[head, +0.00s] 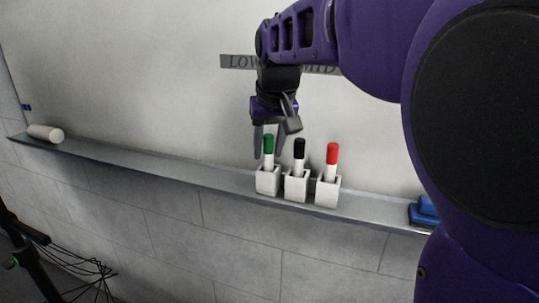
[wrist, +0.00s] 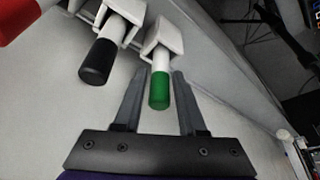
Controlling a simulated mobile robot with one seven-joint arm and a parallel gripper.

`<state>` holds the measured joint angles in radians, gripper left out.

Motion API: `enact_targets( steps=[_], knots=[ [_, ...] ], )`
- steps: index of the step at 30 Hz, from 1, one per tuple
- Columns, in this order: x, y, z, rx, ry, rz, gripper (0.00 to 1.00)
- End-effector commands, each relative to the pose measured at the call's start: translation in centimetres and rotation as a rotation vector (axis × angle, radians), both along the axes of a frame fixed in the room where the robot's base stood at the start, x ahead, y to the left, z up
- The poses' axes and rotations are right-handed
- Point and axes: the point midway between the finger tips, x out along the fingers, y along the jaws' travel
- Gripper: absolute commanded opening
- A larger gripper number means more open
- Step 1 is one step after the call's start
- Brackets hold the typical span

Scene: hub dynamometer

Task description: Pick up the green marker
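The green marker (head: 268,146) stands cap up in the leftmost of three white holders (head: 267,181) on the ledge. In the wrist view the green marker (wrist: 160,90) has its cap between the tips of my two fingers, with gaps visible on both sides. My gripper (head: 269,142) is open, pointing down around the green cap in the head view. It also shows in the wrist view (wrist: 158,88), holding nothing. The marker's lower body is hidden inside its holder.
A black marker (head: 299,150) and a red marker (head: 332,154) stand in neighbouring holders to the right. A blue eraser (head: 424,211) lies farther right on the ledge (head: 150,163). A white cylinder (head: 45,133) lies at the left end. The whiteboard rises close behind.

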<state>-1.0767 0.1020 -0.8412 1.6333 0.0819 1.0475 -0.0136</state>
Motion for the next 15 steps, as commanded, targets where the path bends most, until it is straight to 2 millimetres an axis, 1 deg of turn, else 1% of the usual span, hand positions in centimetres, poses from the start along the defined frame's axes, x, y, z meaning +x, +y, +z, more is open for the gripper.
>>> enact_targets(
  steps=[1,6,15],
  knots=[
    [0.0,0.0,0.0,0.0,0.0,0.0,0.3],
    [0.0,0.0,-0.01,0.0,0.0,0.0,0.0],
    [0.0,0.0,-0.01,0.0,0.0,0.0,0.0]
  ],
)
